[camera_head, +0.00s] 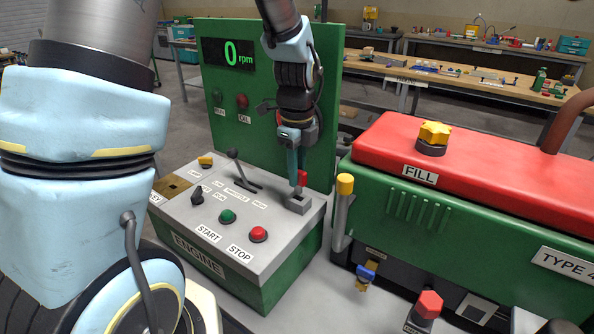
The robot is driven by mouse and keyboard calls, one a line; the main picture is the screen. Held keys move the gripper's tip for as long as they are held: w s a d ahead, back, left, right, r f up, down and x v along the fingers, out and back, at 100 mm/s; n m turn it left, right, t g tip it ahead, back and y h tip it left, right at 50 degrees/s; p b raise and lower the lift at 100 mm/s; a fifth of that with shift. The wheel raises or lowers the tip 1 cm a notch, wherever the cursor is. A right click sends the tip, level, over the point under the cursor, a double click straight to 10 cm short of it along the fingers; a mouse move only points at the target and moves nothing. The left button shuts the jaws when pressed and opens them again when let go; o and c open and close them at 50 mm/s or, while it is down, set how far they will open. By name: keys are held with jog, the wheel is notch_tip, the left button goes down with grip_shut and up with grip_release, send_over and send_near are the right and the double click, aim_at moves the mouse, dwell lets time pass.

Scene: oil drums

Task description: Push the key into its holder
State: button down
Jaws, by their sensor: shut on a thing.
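The red key (302,177) is small and mostly hidden by my gripper. It is at the right side of my gripper's tips, directly over the grey holder (299,203). The holder is a small block on the right part of the grey panel top. My gripper (296,183) points down from the arm at the back and is shut on the key. The key's lower end is too small and covered to tell how deep it sits in the holder.
The green engine box carries a black lever (234,158), a green START button (227,216), a red STOP button (259,234) and a brass plate (171,187). A yellow-topped post (343,205) and a red-lidded machine (475,165) stand close on the right.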

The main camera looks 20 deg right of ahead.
aim_at(297, 193)
jog(key=shift+f, duration=0.15)
jog(key=shift+f, duration=0.5)
jog(key=shift+f+b, duration=0.1)
jog(key=shift+b, duration=0.25)
jog(key=shift+f+b, duration=0.3)
jog(key=shift+f, duration=0.25)
jog(key=shift+f, duration=0.8)
dwell(1.0)
jog(key=c, duration=0.7)
grip_release()
jog(key=shift+r, duration=0.1)
